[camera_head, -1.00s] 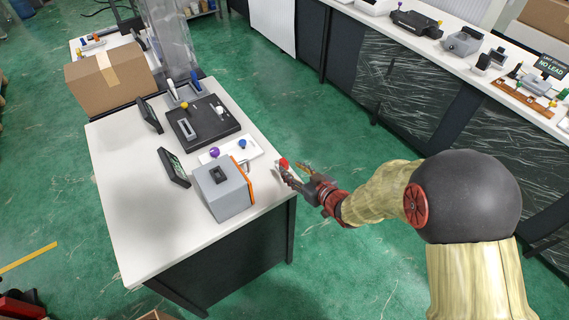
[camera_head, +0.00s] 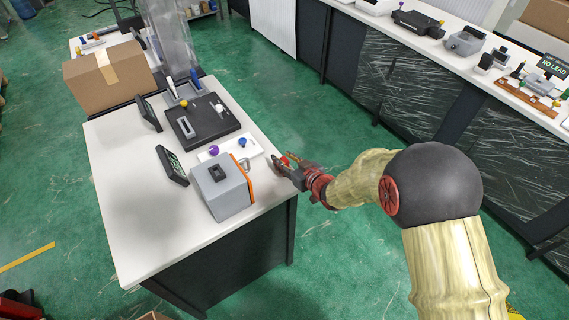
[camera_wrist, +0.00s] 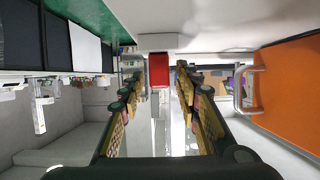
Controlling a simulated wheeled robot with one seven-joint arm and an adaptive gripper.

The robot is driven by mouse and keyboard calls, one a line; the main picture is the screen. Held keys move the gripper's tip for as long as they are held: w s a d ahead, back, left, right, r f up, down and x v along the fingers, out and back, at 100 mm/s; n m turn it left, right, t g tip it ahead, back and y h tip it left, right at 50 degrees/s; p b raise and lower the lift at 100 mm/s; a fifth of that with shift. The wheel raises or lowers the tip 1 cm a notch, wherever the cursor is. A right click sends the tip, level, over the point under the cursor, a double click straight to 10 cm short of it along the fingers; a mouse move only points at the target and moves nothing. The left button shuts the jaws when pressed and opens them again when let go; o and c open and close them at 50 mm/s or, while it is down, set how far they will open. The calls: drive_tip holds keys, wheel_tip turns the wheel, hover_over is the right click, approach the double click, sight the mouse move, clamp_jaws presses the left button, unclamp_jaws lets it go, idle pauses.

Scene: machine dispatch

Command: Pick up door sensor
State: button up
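My gripper (camera_head: 283,167) is at the right edge of the white table, beside the grey box with the orange side. In the wrist view my gripper (camera_wrist: 158,84) is open, with its two fingers apart. A small red block (camera_wrist: 158,70) shows between the fingertips, with a gap on each side. It also shows as a red spot (camera_head: 284,160) at the gripper in the head view. Nothing else in view clearly reads as the door sensor; I cannot tell whether this red block is it. The fingers partly hide it in the head view.
The grey box (camera_head: 219,191) has an orange side with a handle (camera_wrist: 245,88) close to my gripper. A white tray (camera_head: 244,152) with purple and blue knobs and a black board (camera_head: 204,122) lie behind it. The table front (camera_head: 150,235) is clear.

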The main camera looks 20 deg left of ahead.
clamp_jaws()
drive_tip(key=shift+r, duration=0.1)
idle(0.4)
